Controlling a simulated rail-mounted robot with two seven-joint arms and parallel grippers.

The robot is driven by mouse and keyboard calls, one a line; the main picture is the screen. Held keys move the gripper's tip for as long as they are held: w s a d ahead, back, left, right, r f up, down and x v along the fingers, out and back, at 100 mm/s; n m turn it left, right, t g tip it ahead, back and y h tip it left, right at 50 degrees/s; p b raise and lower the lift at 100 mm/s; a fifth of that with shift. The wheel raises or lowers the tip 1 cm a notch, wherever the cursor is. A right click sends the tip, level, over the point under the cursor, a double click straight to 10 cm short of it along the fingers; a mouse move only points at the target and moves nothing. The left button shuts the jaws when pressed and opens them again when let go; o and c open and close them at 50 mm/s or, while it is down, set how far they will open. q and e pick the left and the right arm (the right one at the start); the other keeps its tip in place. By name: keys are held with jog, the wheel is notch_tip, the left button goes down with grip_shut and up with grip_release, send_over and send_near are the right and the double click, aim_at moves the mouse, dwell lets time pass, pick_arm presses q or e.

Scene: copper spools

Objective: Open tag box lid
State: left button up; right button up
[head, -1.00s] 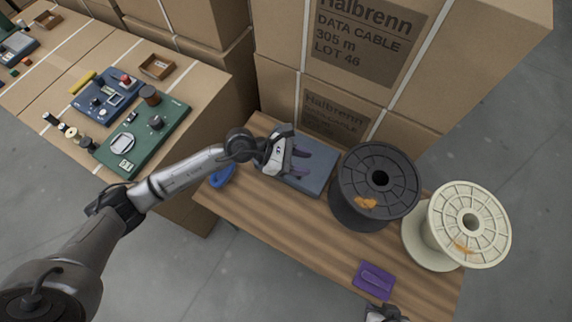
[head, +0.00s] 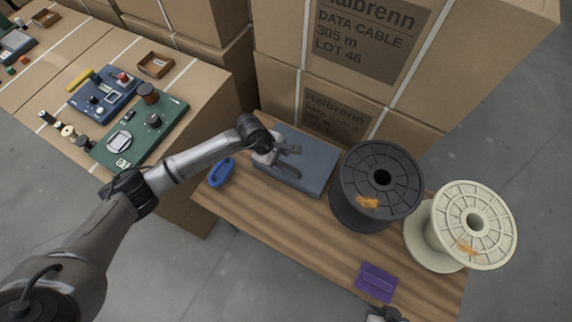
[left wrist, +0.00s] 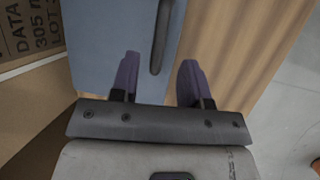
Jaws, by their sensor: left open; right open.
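The tag box is a flat blue-grey box with its lid (head: 314,162) shut, at the back of the wooden table beside the carton stack. The lid also shows in the left wrist view (left wrist: 105,30), with a dark bar handle (left wrist: 160,38) along its edge. My left gripper (head: 290,160) is over the left part of the box; in the left wrist view its purple fingertips (left wrist: 160,78) are open, on either side of the handle's near end. Contact with the handle cannot be told. My right gripper (head: 385,314) shows only in part at the bottom edge of the head view.
A dark spool (head: 350,200) stands just right of the box, and a cream spool (head: 428,232) stands further right. A blue handle-shaped object (head: 221,173) lies left of the box. The table's middle (head: 280,222) is clear.

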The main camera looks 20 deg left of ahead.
aim_at(288, 166)
pick_arm(q)
jog(key=shift+b+x, duration=0.45)
jog(key=shift+x, duration=2)
grip_shut()
